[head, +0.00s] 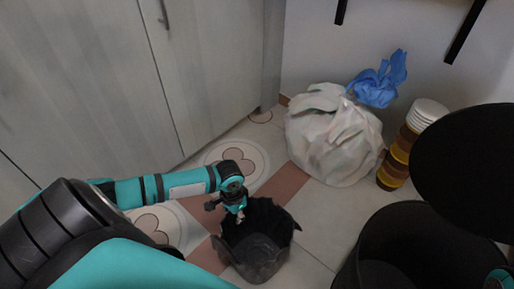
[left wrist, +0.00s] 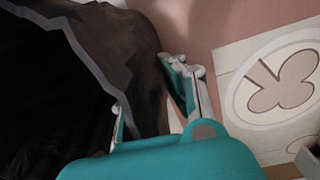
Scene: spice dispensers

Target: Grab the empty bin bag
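The empty bin bag (head: 256,251) is dark grey to black, with a jagged open top, and stands on the floor. My left gripper (head: 236,207) is at its back left rim. In the left wrist view the bag (left wrist: 85,60) fills the left side. There my left gripper (left wrist: 153,103) has its fingers apart, one on either side of the bag's edge. The finger on the bag's inner side is partly hidden, and I cannot tell whether either finger touches the bag.
A full white bag (head: 330,140) with a blue tied top (head: 381,80) sits by the wall. A large dark bin (head: 400,250) is at front right, below a black disc (head: 465,165). Grey cabinets (head: 100,75) line the left.

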